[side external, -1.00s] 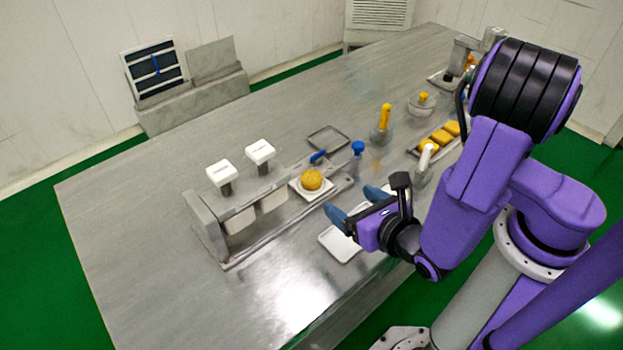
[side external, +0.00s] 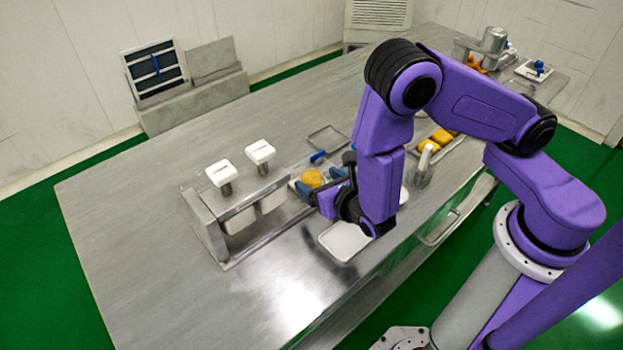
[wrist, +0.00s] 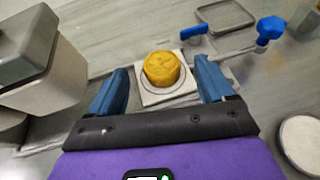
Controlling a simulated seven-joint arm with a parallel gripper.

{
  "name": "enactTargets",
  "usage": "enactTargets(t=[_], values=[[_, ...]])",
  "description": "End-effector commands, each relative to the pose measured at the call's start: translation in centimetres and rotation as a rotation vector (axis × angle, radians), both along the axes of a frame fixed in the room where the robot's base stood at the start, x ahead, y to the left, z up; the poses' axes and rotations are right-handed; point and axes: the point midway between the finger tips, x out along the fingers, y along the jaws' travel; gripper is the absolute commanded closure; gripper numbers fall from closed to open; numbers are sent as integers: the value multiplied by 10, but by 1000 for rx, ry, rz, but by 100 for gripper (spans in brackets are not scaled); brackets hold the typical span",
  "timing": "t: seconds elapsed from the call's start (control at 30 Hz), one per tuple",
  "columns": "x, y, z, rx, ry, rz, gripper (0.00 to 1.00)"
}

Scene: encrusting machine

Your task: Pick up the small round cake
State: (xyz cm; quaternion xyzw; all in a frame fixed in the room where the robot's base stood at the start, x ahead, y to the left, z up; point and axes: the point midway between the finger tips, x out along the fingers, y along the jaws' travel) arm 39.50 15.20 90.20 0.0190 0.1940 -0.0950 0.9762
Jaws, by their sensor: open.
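The small round cake (wrist: 161,68) is golden and sits on a white square plate (wrist: 151,97) in the wrist view. It also shows in the side view (side external: 312,178), partly behind my gripper. My gripper (wrist: 163,82) is open, with one blue finger on each side of the plate's near part. The cake is between and just beyond the fingertips, with a gap on both sides. In the side view my gripper (side external: 318,184) is low at the cake's right. Whether the fingers touch the plate cannot be told.
A metal machine frame with two white-topped hoppers (side external: 220,174) stands left of the cake. A blue-knobbed valve (wrist: 270,28) and an empty metal tray (wrist: 227,15) lie beyond it. A white tray (side external: 344,241) lies nearer the table's front edge. The table's left part is clear.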

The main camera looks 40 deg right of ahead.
Motion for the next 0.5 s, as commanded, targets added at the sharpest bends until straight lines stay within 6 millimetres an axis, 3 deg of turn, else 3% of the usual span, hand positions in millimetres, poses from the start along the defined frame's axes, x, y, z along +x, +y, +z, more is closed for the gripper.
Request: enactTargets(t=[0.2, 0.5], values=[[24, -7, -13, 1, 1, -4, 18], [29, -7, -15, 0, 1, -1, 18]])
